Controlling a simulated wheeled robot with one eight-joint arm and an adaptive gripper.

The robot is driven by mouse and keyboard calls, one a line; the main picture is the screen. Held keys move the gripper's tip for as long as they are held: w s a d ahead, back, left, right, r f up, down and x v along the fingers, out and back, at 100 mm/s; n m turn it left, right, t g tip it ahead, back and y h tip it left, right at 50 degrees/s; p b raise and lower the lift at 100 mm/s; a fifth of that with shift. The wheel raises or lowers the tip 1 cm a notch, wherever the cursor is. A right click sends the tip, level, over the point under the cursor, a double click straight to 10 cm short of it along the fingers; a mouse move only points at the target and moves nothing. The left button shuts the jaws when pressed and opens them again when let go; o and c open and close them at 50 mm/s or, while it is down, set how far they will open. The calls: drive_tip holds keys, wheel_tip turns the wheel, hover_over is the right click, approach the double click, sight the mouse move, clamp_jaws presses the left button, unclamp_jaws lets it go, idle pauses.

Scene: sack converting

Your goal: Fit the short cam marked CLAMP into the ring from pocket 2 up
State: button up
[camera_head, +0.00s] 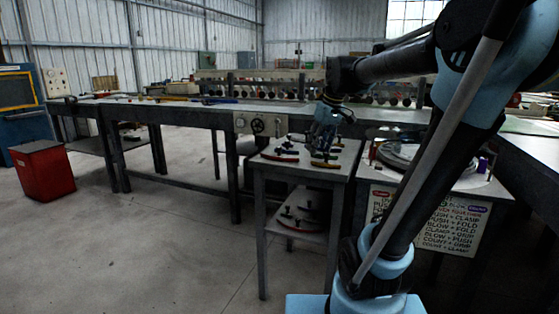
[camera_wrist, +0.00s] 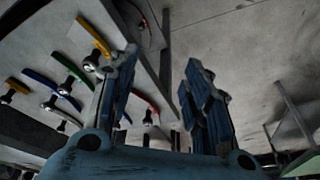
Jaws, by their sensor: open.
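Several curved cams with coloured edges and dark knobs lie on a small side table (camera_head: 341,177). They include a red-edged cam (camera_head: 279,156) and a group under my gripper (camera_head: 326,122). The ring (camera_head: 402,154) appears as a grey round part on the table to the right, partly behind my arm. I cannot read CLAMP or pocket numbers.
A board (camera_head: 452,222) lists word pairs such as BLOW + FOLD. More cams lie on the lower shelf (camera_head: 302,236). A long workbench (camera_head: 190,106) runs behind, with a control box and handwheel (camera_head: 259,124). A red bin (camera_head: 43,170) stands left. Floor at centre-left is clear.

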drive_tip(key=w+a+r+n+y, duration=0.1)
drive_tip(key=w+a+r+n, duration=0.1)
drive_tip(key=w+a+r, duration=0.4)
drive_tip(key=w+a+r+n, duration=0.2)
drive_tip(key=w+a, duration=0.1)
drive_tip(key=w, duration=0.6)
approach(268, 155)
drive_tip(key=d, duration=0.3)
drive_tip(key=shift+w+d+f, duration=0.3)
drive_tip(key=shift+d+f, duration=0.1)
drive_tip(key=shift+a+x, duration=0.1)
drive_tip(key=shift+x, duration=1.2)
drive_tip(key=shift+a+x, duration=0.15)
drive_tip(key=shift+x, duration=1.2)
drive_tip(key=shift+s, duration=0.15)
clamp_jaws()
